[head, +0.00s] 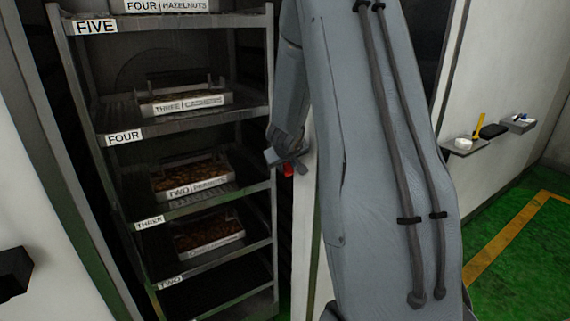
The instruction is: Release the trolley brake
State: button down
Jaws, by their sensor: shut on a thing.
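The trolley (118,127) is a tall grey rack with shelves labelled FIVE, FOUR, THREE and TWO, at the left of the head view. My gripper (287,163) is at the trolley's right side, at about the height between shelves FOUR and THREE. It is shut on a small red part (288,170), which shows just under the fingers. The red part looks like a brake handle, but most of it is hidden by my gripper. How it joins the trolley cannot be made out.
White-fronted trays of nuts, such as the THREE tray (190,105) and the TWO tray (193,191), stand on the shelves. My arm covers the middle. A wall shelf (466,149) holds a yellow-handled tool (480,124) at right. Green floor with a yellow line (508,243) is clear there.

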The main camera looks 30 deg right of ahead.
jog(key=c, duration=1.4)
grip_release()
jog(key=shift+v, duration=3.9)
